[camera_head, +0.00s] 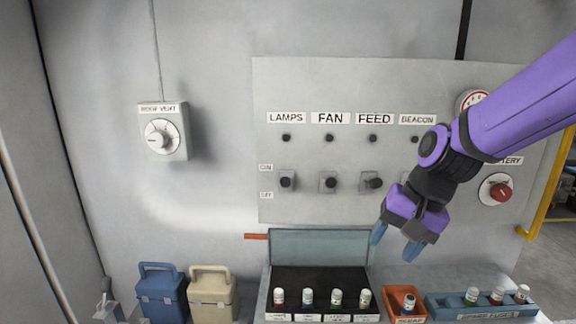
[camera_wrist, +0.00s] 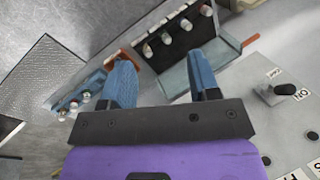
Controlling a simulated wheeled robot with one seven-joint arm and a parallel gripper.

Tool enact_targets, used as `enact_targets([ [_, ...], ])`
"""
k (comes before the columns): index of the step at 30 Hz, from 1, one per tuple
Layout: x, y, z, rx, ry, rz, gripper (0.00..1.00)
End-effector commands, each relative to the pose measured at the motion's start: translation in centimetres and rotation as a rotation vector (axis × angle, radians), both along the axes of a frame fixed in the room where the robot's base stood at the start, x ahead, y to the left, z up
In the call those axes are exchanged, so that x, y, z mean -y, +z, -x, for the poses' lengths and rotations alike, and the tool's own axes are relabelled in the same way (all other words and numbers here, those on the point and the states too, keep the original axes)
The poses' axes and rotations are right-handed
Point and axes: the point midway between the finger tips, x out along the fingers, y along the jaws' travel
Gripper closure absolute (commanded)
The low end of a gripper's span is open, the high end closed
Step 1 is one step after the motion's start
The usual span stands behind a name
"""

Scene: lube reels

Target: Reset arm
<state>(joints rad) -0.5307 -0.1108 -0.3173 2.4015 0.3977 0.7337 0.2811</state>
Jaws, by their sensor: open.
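My purple arm reaches in from the right in the head view. My gripper (camera_head: 395,243) has blue fingers, hangs angled downward and is open and empty, in front of the lower part of the switch panel (camera_head: 300,208). In the wrist view my gripper (camera_wrist: 163,85) shows its two blue fingers spread apart with nothing between them. Beyond the fingers, the dark open case (camera_wrist: 180,45) with several small bottles lies below, apart from the gripper. The case (camera_head: 318,245) also shows in the head view, left of the gripper.
An orange tray (camera_head: 391,300) with one bottle and a blue rack (camera_head: 440,309) with several bottles stand right of the case. Blue (camera_head: 162,294) and cream (camera_head: 211,300) boxes stand left. The panel carries several switches and a red knob (camera_head: 500,193). A yellow rail (camera_head: 548,190) stands at right.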

Motion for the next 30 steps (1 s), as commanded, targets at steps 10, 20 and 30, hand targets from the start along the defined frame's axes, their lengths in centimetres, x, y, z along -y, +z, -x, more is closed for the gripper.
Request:
enact_targets([
  [10,6.2,6.5,5.4,0.219,0.140,0.086,0.44],
  [20,10.5,10.1,11.4,0.386,0.234,0.295,0.44],
  [30,11.8,10.9,13.9,0.429,0.263,0.407,0.44],
])
